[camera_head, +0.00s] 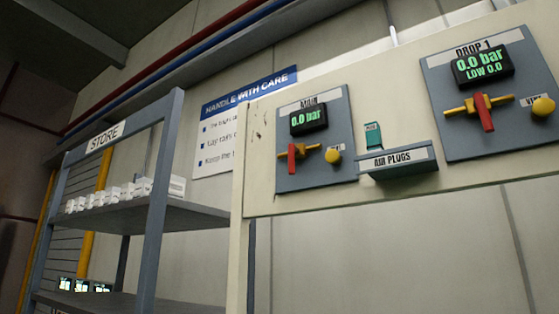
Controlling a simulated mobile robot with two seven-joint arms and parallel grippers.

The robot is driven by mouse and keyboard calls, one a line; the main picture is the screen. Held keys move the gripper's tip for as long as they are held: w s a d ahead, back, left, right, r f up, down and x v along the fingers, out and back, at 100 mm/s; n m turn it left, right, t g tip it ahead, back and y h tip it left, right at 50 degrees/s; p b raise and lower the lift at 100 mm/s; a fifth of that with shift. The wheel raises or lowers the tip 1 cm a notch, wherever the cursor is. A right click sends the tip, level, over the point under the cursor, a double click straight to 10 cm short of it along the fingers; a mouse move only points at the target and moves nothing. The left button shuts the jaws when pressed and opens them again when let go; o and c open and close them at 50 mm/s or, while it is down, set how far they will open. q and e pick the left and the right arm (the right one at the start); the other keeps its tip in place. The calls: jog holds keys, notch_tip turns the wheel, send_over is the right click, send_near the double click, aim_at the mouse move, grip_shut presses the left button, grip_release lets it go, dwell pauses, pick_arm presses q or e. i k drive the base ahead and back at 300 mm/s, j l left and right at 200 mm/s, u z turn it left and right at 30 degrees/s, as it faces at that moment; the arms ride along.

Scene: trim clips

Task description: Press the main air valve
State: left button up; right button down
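The main air valve (292,162) has a red handle on a yellow pipe body, on the grey panel labelled MAIN (342,106) on the cream board. The handle hangs roughly upright, across the pipe. Above it a black display (309,119) reads 0.0 bar in green. A yellow round knob (333,156) sits right of the valve, its label mostly hidden. Neither of my grippers shows in the head view.
The DROP 1 panel (455,138) at right has a similar red-handled valve (484,113) and reads 0.0 bar, LOW 0.0. An AIR PLUGS holder (403,172) sits between the panels with a green plug (373,135). A STORE shelf (200,213) with white parts stands left.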

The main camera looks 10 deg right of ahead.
aim_at(292, 149)
jog(key=i+j+z, duration=0.1)
jog(key=j, duration=0.35)
jog(key=i+j+z, duration=0.1)
jog(key=j, duration=0.4)
jog(key=i+j+z, duration=0.1)
jog(key=j, duration=0.35)
